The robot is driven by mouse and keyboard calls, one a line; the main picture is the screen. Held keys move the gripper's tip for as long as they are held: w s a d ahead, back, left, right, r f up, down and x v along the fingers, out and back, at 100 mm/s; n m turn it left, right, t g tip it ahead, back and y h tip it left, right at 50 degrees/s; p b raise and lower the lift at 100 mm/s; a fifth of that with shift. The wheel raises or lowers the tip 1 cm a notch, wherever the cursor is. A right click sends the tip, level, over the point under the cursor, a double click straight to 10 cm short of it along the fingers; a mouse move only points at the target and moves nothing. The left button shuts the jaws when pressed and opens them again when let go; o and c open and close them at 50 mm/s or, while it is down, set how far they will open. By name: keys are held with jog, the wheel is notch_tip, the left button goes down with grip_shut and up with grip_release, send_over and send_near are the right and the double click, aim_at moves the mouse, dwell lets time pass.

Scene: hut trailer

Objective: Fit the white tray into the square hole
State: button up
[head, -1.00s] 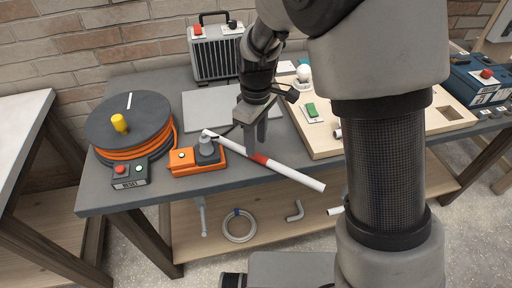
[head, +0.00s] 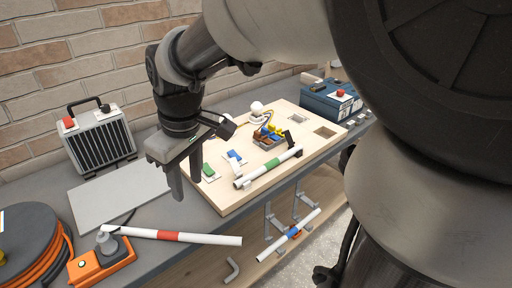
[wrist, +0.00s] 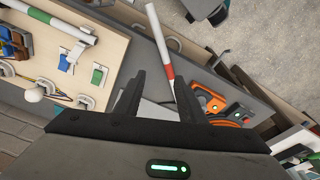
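My gripper (head: 187,182) hangs above the grey bench near the board's left edge. In the wrist view (wrist: 160,80) its fingers are apart with nothing gripped between them. A light wooden board (head: 232,195) has a square-looking hole (head: 325,131) at its far right end and another dark recess (head: 297,118) behind it. I cannot clearly pick out a plain white tray. Two small white plates lie on the board, one with a green piece (head: 209,171) and one with a blue piece (head: 234,157). Both also show in the wrist view, green (wrist: 97,75) and blue (wrist: 75,54).
A white tube with a red band (head: 180,237) lies along the bench's front, and one with a green band (head: 268,167) on the board. A holder with coloured pieces (head: 267,140), a bulb (head: 257,107), a heater (head: 102,144) and a blue box (head: 331,101) stand around. A flat grey plate (head: 120,196) lies left.

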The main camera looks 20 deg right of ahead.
jog(key=s+d+r+m+t, duration=0.3)
jog(key=s+d+m, duration=0.4)
jog(key=s, duration=0.4)
jog(key=shift+s+d+r+t+h, duration=0.35)
jog(key=shift+r+t+h, duration=0.05)
jog(key=shift+r, duration=0.35)
jog(key=shift+r, duration=0.1)
notch_tip(320, 180, up, 9)
jog(key=p, duration=0.8)
jog(key=shift+f+p, duration=0.2)
jog(key=shift+p, duration=0.15)
